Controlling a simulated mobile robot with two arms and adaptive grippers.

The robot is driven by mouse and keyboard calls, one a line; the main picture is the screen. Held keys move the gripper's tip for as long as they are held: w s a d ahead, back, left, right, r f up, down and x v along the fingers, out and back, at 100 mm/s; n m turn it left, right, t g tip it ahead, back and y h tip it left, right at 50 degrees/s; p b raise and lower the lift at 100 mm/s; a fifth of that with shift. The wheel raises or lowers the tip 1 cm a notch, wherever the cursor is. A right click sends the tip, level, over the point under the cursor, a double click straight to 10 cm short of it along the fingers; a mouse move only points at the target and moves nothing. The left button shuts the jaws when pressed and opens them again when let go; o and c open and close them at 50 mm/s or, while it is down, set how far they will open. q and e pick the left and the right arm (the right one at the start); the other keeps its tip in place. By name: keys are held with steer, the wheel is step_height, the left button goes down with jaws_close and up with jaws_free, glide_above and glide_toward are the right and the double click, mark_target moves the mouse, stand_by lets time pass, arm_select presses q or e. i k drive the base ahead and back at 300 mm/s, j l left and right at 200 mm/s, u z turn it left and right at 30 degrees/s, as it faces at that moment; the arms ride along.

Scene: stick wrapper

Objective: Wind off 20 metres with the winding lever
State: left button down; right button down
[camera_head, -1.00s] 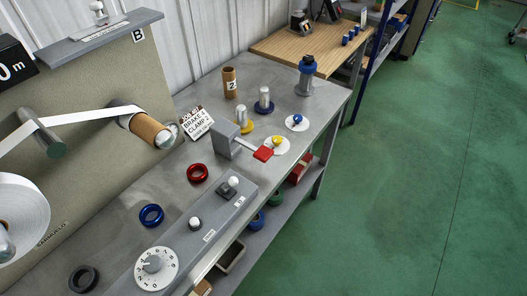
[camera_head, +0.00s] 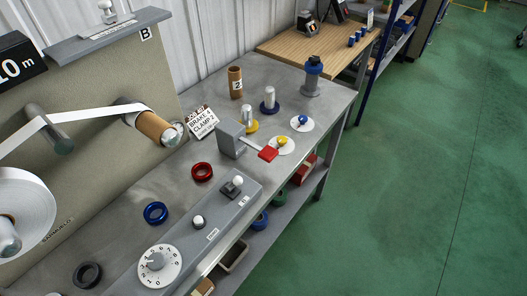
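A white strip (camera_head: 85,114) runs from the large white roll (camera_head: 22,212) at the left over a grey roller (camera_head: 50,135) to a brown cardboard core (camera_head: 153,127). The black display (camera_head: 15,68) reads "0 m" with what looks like a 1 before it, partly cut by the left edge. The grey control panel (camera_head: 215,238) carries a numbered dial (camera_head: 158,266), a white knob (camera_head: 198,221) and a small lever with a white ball (camera_head: 237,181). I cannot read their labels, so cannot tell which is the winding lever. Neither gripper is in view.
A grey block with a red-ended lever (camera_head: 268,154) stands by a brake and clamp sign (camera_head: 201,123). Red (camera_head: 202,171), blue (camera_head: 155,213) and dark (camera_head: 87,275) rings lie on the grey bench (camera_head: 120,236). Green floor (camera_head: 430,180) is free at the right.

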mark_target(268, 154)
steer(key=u, duration=1.55)
steer(key=k+l, duration=0.5)
steer(key=k, duration=0.2)
steer(key=u, duration=0.05)
